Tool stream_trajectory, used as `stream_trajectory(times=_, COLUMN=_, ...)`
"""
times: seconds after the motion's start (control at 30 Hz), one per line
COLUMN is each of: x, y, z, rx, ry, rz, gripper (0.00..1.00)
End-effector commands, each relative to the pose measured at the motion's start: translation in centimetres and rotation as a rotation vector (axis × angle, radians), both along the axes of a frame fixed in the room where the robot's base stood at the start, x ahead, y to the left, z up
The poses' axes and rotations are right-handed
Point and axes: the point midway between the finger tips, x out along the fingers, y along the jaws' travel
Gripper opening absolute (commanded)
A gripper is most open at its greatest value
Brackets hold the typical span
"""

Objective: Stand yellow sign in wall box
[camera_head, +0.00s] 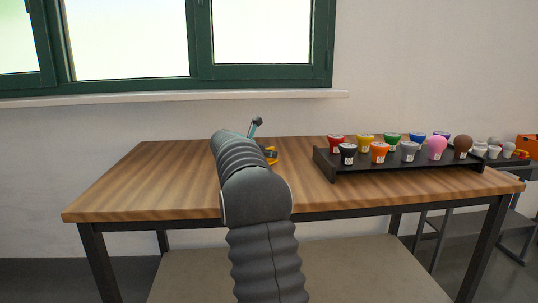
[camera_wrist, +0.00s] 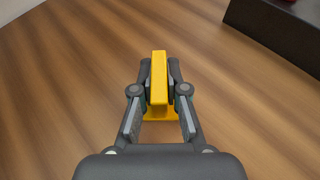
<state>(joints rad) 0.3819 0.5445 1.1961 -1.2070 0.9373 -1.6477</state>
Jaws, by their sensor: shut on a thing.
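The yellow sign (camera_wrist: 158,78) is between the fingers of my gripper (camera_wrist: 159,86) in the wrist view. My gripper is shut on its upright part. The sign's wider yellow foot (camera_wrist: 160,115) shows below, over the wooden table (camera_wrist: 60,90); I cannot tell if it touches the wood. In the head view my arm hides most of the gripper, and only a bit of the yellow sign (camera_head: 271,160) shows to the right of the arm. I cannot make out a wall box in either view.
A black rack (camera_head: 400,172) holds several coloured bulbs on the table's right side; its dark edge also shows at the wrist view's upper right (camera_wrist: 275,32). A side table (camera_head: 500,165) with pale items and an orange box (camera_head: 527,146) stands farther right. The table's left side is clear.

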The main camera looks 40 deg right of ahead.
Motion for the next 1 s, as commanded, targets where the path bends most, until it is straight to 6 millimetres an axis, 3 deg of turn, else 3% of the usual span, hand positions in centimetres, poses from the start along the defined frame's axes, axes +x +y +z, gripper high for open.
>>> stream_trajectory(times=0.17, x=0.0, y=0.0, z=-0.5, rx=0.0, ry=0.001, rz=0.0, gripper=0.0)
stream_trajectory(times=0.2, x=0.0, y=0.0, z=-0.4, rx=0.0, ry=0.0, rz=0.0, gripper=0.22)
stream_trajectory(times=0.27, x=0.0, y=0.0, z=-0.4, rx=0.0, ry=0.0, rz=0.0, gripper=0.37)
stream_trajectory(times=0.77, x=0.0, y=0.1, z=-0.6, rx=-0.001, ry=-0.001, rz=0.0, gripper=0.38)
stream_trajectory(times=0.87, x=-0.4, y=2.0, z=0.5, rx=-0.002, ry=-0.002, rz=0.003, gripper=0.38)
stream_trajectory(times=1.0, x=-0.8, y=5.0, z=0.5, rx=0.0, ry=0.0, rz=0.003, gripper=0.38)
